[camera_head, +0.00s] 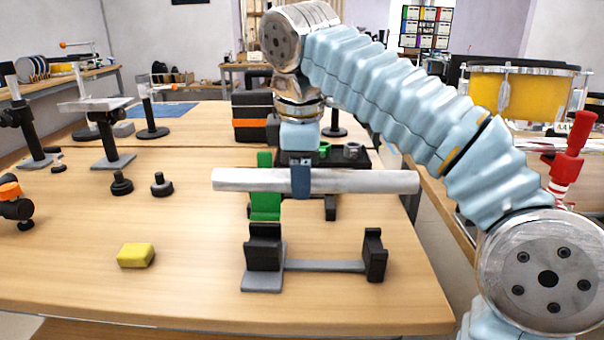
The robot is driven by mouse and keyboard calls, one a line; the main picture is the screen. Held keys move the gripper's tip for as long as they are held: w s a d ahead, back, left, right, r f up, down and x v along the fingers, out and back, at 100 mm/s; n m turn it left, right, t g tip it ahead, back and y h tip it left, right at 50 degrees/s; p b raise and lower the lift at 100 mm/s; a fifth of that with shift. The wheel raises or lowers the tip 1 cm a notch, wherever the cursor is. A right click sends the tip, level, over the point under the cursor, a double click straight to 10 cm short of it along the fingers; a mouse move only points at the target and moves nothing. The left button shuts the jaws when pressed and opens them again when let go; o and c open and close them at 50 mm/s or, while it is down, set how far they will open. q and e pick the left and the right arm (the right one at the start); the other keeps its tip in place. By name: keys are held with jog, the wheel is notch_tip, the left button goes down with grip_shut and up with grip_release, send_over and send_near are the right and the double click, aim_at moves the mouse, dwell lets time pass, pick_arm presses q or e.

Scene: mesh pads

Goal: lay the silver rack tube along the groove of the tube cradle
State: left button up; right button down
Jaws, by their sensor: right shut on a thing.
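The silver rack tube (364,181) lies level, left to right, in the air behind and above the tube cradle. My right gripper (301,181) is shut on it near its middle, coming down from above. The tube cradle has two black uprights, a taller left one (265,248) on a grey base plate and a smaller right one (375,256), joined by a grey bar (325,266). Nothing lies on the cradle. A gap shows between the tube and the cradle. My left gripper is not in view.
A yellow block (136,255) lies left of the cradle. A green part (265,205) stands behind the tube, with a black tray farther back. Two black knobs (122,183) and several stands are at the left. The table's front and right edges are near the cradle.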

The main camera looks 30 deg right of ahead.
jog(key=shift+s+a+f+b+x, duration=0.1)
jog(key=shift+s+a+b+x, duration=0.2)
jog(key=shift+b+x, duration=1.2)
jog(key=shift+s+a+f+b+x, duration=0.1)
jog(key=shift+s+b+x, duration=0.25)
jog(key=shift+b+x, duration=1.15)
jog(key=shift+s+a+f+b+x, duration=0.1)
jog(key=shift+s+a+b+x, duration=0.2)
jog(key=shift+b+x, duration=1.2)
jog(key=shift+d+f+p, duration=0.2)
jog(key=shift+f+p, duration=0.4)
jog(key=shift+p, duration=0.05)
jog(key=c, duration=0.6)
grip_release()
jog(key=p+v, duration=0.6)
jog(key=v, duration=0.7)
jog(key=shift+r, duration=0.4)
